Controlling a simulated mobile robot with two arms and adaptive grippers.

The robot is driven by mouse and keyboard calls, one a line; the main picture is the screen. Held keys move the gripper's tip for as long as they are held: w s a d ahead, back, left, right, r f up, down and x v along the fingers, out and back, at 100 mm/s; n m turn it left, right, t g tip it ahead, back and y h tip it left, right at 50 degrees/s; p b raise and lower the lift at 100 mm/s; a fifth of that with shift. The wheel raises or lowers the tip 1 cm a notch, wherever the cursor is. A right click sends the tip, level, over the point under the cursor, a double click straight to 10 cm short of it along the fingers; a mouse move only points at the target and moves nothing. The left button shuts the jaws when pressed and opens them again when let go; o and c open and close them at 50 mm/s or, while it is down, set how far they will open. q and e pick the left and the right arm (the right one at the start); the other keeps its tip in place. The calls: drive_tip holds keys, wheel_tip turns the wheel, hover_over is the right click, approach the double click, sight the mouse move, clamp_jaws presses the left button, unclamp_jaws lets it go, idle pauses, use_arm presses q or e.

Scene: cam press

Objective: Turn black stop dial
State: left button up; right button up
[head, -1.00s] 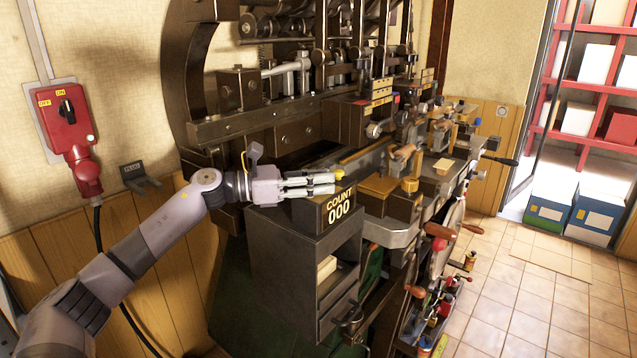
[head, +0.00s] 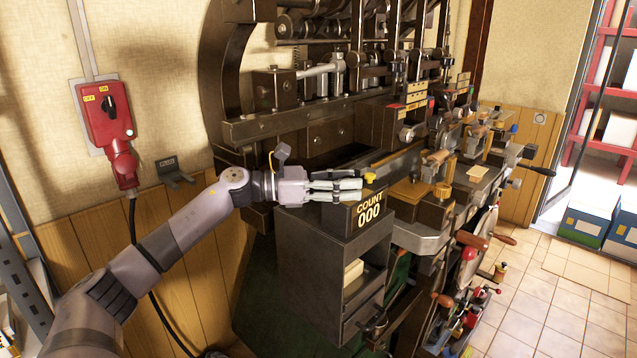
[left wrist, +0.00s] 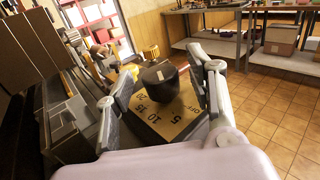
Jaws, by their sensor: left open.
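The black stop dial (left wrist: 161,83) shows in the left wrist view as a round black knob with a pale mark on top. It sits on a tan scale plate (left wrist: 172,122) printed with 20, 15, 10, 5 and OFF. My left gripper (head: 362,189) is open, with one finger on each side of the dial and the knob between them. I cannot tell if the fingers touch it. In the head view this gripper is above the box with the COUNT 000 display (head: 369,212), and its fingers hide the dial. My right gripper is in neither view.
A yellow knob (head: 370,178) lies just beyond the fingertips. The dark press (head: 330,135) with levers and rails rises behind. A red ON/OFF switch box (head: 107,112) is on the wall at left. Tiled floor (head: 520,320) is open at right.

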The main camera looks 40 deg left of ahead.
use_arm(q)
drive_tip(key=v, duration=1.1)
idle(0.4)
